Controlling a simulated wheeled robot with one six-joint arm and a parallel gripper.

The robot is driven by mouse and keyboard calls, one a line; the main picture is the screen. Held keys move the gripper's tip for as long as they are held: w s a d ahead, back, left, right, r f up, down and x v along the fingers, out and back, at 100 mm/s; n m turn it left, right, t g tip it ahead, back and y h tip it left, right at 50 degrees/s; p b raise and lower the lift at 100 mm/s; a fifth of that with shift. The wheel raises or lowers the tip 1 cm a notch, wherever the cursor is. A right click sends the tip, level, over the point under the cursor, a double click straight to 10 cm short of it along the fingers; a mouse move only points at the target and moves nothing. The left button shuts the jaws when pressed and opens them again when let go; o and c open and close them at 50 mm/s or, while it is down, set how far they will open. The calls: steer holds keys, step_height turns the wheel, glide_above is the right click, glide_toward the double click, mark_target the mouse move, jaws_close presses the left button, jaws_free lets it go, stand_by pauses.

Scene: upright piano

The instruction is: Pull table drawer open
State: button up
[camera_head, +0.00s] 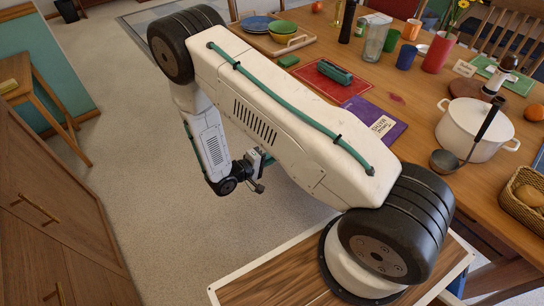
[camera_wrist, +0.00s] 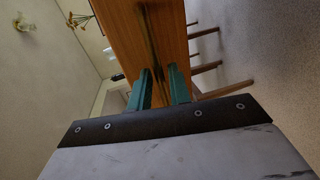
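The wooden table (camera_head: 422,112) fills the right of the head view. Its drawer face cannot be made out there, as my arm covers the table's near left side. In the wrist view an orange-brown wooden part of the table (camera_wrist: 122,32) lies ahead, with a dark strip running along it. I cannot tell whether that strip is a drawer gap or a handle. My gripper (camera_wrist: 160,70) has its two green fingers apart, pointing at this wood, with nothing clearly held between them. Whether they touch it cannot be told. In the head view my gripper (camera_head: 258,172) is partly hidden below my arm.
On the table are a white pot (camera_head: 472,130) with a ladle, a purple book (camera_head: 374,122), a red mat (camera_head: 318,82), cups and a bread basket (camera_head: 524,190). A wooden cabinet (camera_head: 50,215) stands at left. The carpet (camera_head: 130,130) between is clear.

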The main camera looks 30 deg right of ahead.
steer(key=shift+o, duration=0.5)
steer(key=shift+a, duration=0.1)
steer(key=v, duration=0.7)
steer(key=shift+a, duration=0.3)
